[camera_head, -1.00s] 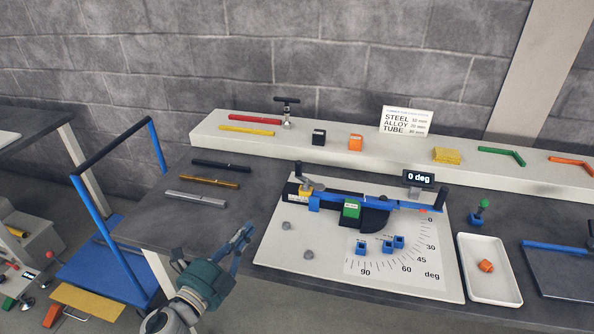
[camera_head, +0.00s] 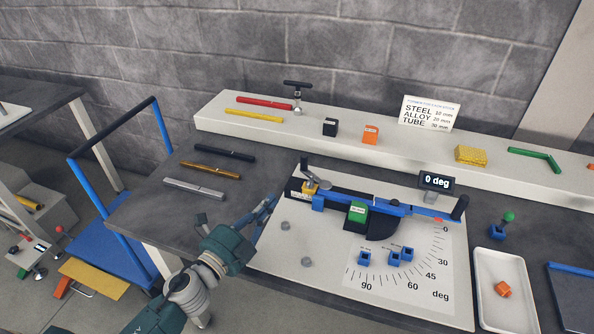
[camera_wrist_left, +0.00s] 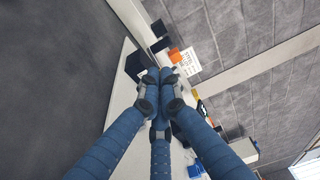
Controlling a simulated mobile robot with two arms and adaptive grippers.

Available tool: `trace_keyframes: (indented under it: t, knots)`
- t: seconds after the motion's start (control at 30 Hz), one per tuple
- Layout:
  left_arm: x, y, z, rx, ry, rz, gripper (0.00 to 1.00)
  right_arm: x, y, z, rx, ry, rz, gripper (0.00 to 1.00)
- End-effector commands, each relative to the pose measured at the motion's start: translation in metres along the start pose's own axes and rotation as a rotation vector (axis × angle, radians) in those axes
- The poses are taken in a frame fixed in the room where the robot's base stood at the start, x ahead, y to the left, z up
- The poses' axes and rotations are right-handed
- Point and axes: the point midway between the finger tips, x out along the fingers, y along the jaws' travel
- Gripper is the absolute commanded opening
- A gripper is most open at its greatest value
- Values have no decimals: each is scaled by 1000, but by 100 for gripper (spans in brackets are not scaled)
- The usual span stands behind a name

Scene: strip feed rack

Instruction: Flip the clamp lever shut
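The bending fixture stands on a pale board (camera_head: 275,258) in the head view. At its left end is the clamp, with a yellow block (camera_head: 309,188) and a grey lever with a dark grip (camera_head: 305,164). The lever stands up, tilted, off the fixture. A blue bending arm (camera_head: 395,209) runs right from the clamp past a green block (camera_head: 357,212). My left gripper (camera_head: 269,202) is left of the clamp near the board's left edge, apart from the lever. In the left wrist view its blue fingers (camera_wrist_left: 160,77) are together with nothing seen between them. My right gripper is out of view.
Dark, brown and grey bars (camera_head: 195,188) lie left of the board. A raised white shelf (camera_head: 225,127) with bars and small blocks runs behind. A white tray (camera_head: 483,262) with an orange piece is at right. A display (camera_head: 437,182) reads 0 deg.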

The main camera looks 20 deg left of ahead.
Motion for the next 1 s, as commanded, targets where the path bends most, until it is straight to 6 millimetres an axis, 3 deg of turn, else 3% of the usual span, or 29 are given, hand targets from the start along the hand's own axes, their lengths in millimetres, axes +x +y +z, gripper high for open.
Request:
trace_keyframes:
  t: [0.17,0.37,0.6,0.8,1.0]
  knots:
    - [25,-4,0,1,0,-3,0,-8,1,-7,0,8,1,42]
    - [68,-5,0,-1,-1,-4,0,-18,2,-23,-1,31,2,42]
    - [113,-2,0,-1,-1,-2,0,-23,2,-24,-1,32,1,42]
    - [133,-1,0,-1,0,-1,0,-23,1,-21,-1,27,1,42]
    - [137,0,0,0,0,0,0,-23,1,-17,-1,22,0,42]
